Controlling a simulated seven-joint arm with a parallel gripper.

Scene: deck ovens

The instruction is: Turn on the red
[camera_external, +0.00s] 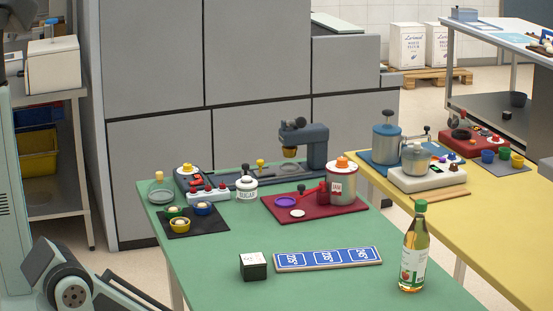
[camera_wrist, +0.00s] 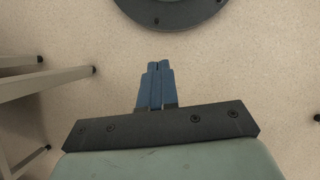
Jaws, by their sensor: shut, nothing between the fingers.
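Several red things show in the external view. A red base (camera_external: 315,206) on the green table carries a jar (camera_external: 342,187) with an orange-and-white top, a red lever part (camera_external: 312,190) and a purple ring (camera_external: 286,202). A white box with red knobs (camera_external: 208,194) stands to its left. A dark red unit (camera_external: 475,142) sits on the yellow table at the right. Whether any of them is on, I cannot tell. My gripper (camera_wrist: 157,66) shows in the wrist view with its blue fingers together and empty, above bare floor, away from all these things.
A sugar jar (camera_external: 246,188) and a dark press (camera_external: 305,147) stand behind. In the wrist view, table legs (camera_wrist: 45,80) show at left.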

